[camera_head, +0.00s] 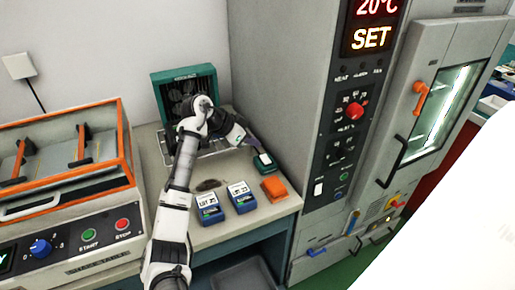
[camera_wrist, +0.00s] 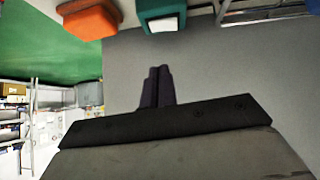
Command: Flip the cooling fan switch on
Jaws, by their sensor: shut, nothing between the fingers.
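A teal box with round fan shapes behind its front (camera_head: 172,98) stands at the back of the bench, partly hidden by my arm. No switch on it can be made out. A white rocker-like switch (camera_head: 319,188) is on the oven's control panel; its label is too small to read. My gripper (camera_head: 254,143) is to the right of the teal box, close to the oven's side wall and above the dark green device. In the wrist view its dark fingers (camera_wrist: 157,86) are together and empty, in front of a plain grey surface.
A dark green device (camera_head: 264,161) and an orange block (camera_head: 273,188) lie on the bench below my gripper; two blue labelled units (camera_head: 209,208) (camera_head: 242,197) sit nearer the front. The tall grey oven (camera_head: 275,75) bounds the right. An orange-framed machine (camera_head: 65,160) stands left.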

